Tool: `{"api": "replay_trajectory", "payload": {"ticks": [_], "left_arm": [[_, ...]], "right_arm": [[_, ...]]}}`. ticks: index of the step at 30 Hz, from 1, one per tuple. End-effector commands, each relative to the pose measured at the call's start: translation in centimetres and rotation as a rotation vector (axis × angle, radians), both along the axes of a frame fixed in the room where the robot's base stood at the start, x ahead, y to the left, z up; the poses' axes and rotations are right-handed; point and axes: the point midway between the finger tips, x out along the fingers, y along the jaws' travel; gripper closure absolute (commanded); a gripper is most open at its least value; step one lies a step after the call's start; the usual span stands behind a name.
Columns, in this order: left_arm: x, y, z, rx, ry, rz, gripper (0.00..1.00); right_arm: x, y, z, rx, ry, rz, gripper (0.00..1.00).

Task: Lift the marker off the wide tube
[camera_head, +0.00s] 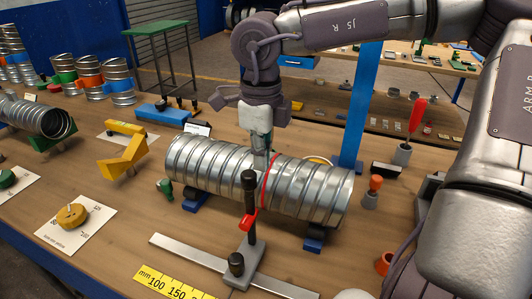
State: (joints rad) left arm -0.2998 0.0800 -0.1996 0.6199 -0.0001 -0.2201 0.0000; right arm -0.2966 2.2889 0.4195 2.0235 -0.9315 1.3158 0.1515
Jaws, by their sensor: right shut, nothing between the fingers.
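The wide tube (313,190) is a ribbed silver spiral duct lying on its side on blue supports in the middle of the bench. A thin red band (268,183) curves over it near its middle; I cannot tell whether this is the marker. My right gripper (261,162) points down at the top of the tube, just left of the band. Its fingers are shut with nothing between them; I cannot tell whether they touch the tube. A dark post partly hides the tube's front. My left gripper is not in view.
A yellow ruler (170,284) lies nearby. A yellow bracket (123,158) is at left, and a red-handled tool (417,116) stands at right.

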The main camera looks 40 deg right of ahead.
Motion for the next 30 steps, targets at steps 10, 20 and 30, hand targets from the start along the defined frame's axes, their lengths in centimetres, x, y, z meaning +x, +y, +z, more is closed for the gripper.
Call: {"api": "replay_trajectory", "payload": {"ticks": [10,20,30], "left_arm": [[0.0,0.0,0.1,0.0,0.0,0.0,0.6],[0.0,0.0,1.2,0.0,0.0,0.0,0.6],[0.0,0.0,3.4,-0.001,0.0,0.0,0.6]], "right_arm": [[0.8,-1.5,0.0,0.0,0.0,-0.001,1.0],[0.8,-1.6,1.6,-0.001,0.0,-0.001,1.0],[0.8,-1.6,5.1,-0.001,0.0,0.0,1.0]]}}
